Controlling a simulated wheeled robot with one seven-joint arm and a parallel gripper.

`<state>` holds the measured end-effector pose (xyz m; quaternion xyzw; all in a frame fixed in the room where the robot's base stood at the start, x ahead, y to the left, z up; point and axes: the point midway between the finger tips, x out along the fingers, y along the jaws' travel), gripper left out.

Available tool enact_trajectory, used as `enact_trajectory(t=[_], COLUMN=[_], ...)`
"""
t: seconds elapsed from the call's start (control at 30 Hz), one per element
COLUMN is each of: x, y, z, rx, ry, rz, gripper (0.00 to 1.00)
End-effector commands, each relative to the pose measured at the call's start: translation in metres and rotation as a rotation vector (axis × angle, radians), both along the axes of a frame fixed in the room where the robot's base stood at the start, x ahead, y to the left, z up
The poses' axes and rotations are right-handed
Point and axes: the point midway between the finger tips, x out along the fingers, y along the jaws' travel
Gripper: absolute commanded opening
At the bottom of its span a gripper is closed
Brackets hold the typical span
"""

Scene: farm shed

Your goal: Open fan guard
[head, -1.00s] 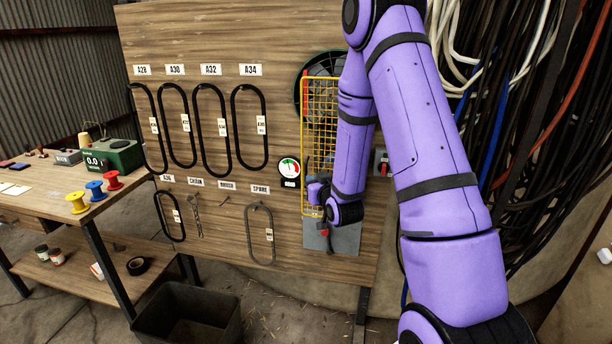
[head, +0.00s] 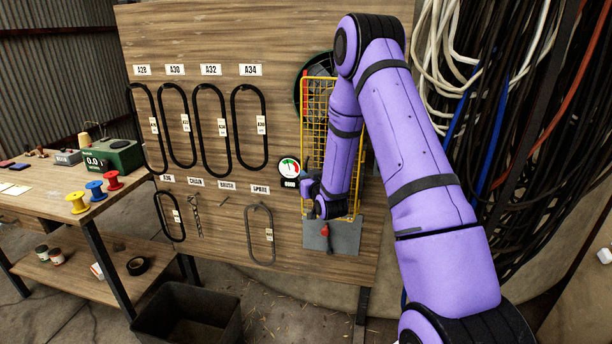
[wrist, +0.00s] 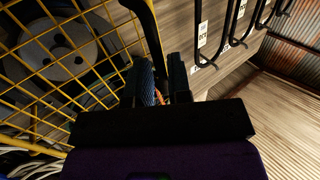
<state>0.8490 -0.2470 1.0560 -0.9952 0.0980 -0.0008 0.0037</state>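The fan guard is a yellow wire grid in a yellow frame (head: 318,88), upright on the board; my arm hides part of it. A dark round fan with a green rim (head: 303,72) shows behind its top. My gripper (head: 306,188) is at the guard's lower left edge. In the wrist view the grid (wrist: 110,62) fills the left side, with a grey disc (wrist: 60,50) behind it. My two dark fingers (wrist: 164,80) are close together beside the grid. A black bar reaches down to them from the top. Whether they grip anything is unclear.
A dial gauge (head: 289,167) is just left of the guard. Black belts (head: 249,128) hang on the wooden board further left. A grey plate with a red handle (head: 326,231) is below. Cables (head: 500,110) hang at the right. A black bin (head: 188,318) stands on the floor.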

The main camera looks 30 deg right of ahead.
Motion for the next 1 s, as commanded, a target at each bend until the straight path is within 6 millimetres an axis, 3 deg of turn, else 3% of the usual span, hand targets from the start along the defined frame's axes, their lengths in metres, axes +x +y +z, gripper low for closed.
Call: enact_trajectory(t=[0.2,0.47,0.57,1.0], x=[0.014,0.015,0.015,0.018], y=[-0.002,-0.003,-0.003,0.000], z=[0.000,0.000,0.000,0.000], rx=[0.000,0.000,0.000,0.000], ry=[0.001,0.001,0.001,0.000], rz=[0.000,0.000,0.000,0.036], gripper=[0.18,0.18,0.00,0.00])
